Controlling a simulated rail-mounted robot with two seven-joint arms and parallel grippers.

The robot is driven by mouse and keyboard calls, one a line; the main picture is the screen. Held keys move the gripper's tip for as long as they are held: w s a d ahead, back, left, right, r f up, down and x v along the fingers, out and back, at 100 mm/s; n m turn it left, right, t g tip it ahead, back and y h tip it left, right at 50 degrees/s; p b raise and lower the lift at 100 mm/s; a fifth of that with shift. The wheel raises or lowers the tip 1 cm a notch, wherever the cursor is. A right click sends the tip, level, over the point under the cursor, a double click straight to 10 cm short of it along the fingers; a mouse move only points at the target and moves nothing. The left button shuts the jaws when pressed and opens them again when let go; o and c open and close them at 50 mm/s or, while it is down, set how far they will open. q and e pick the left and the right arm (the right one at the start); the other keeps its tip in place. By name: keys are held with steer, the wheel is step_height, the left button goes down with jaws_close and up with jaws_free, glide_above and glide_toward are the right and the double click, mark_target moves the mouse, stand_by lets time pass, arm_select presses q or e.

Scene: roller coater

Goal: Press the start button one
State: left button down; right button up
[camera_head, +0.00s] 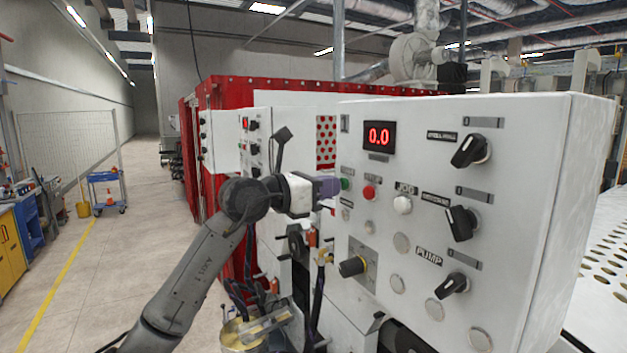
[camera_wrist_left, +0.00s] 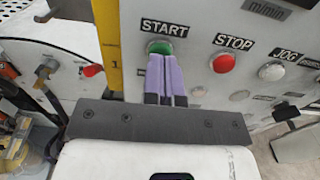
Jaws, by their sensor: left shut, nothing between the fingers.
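The green start button (camera_wrist_left: 160,47) sits under a START label on the white control panel (camera_head: 480,180). It also shows in the head view (camera_head: 345,184), small and close to my fingertips. My left gripper (camera_wrist_left: 166,60) is shut and empty, its purple fingers pointing at the green button. In the wrist view the fingertips overlap the button's lower edge; I cannot tell whether they touch it. In the head view the left gripper (camera_head: 335,186) reaches the panel's left side. My right gripper is not in view.
A red stop button (camera_wrist_left: 223,63) and a white jog button (camera_wrist_left: 271,71) are to the right of the start button. The panel also has black rotary knobs (camera_head: 468,151) and a display (camera_head: 379,136) reading 0.0. A second white panel (camera_head: 256,150) stands behind my arm.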

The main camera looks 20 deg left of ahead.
arm_select(q)
steer(key=shift+w+d, duration=0.2)
steer(key=shift+w, duration=0.05)
